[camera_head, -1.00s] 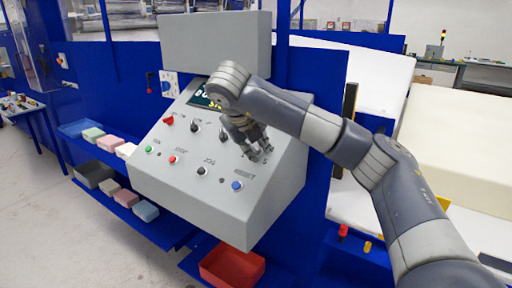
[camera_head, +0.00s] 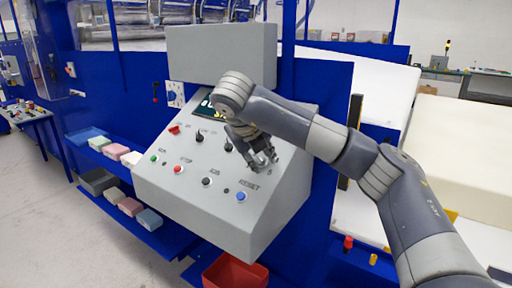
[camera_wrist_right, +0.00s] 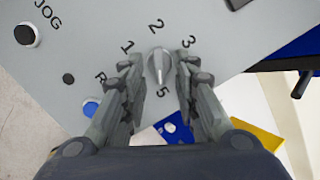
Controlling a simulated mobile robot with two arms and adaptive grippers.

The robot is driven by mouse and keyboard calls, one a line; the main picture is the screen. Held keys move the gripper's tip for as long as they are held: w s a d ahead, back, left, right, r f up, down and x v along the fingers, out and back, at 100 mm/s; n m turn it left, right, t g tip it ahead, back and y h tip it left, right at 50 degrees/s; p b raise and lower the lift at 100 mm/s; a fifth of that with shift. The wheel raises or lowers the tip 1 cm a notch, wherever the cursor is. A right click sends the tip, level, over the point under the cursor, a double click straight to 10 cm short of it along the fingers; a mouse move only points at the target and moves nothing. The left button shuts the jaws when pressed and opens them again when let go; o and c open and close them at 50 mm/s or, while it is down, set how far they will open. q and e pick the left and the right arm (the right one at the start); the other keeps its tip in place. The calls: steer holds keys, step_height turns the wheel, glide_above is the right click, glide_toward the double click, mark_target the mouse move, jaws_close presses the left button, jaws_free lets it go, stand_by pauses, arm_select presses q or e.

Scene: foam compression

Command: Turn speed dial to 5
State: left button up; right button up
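The grey speed dial (camera_wrist_right: 160,67) sits on the sloped control panel, ringed by the numbers 1, 2, 3 and 5 in the right wrist view. Its raised ridge runs roughly from near the 2 towards the 5; I cannot tell which end is the pointer. My right gripper (camera_wrist_right: 160,66) is open, with one finger on each side of the dial and gaps between the fingers and the dial. In the head view my right gripper (camera_head: 263,160) is at the right part of the panel (camera_head: 215,222) and hides the dial. My left gripper is not in view.
A blue reset button (camera_head: 241,197) and a black knob (camera_head: 207,181) lie below my gripper. A red button (camera_head: 178,169) and a green button (camera_head: 155,158) are further left. A red bin (camera_head: 235,272) is under the panel. Foam blocks lie on blue shelves at left.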

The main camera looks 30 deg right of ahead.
steer(key=v, duration=1.1)
steer(key=shift+s+a+r, duration=0.15)
steer(key=shift+s+r, duration=0.05)
steer(key=shift+r, duration=0.15)
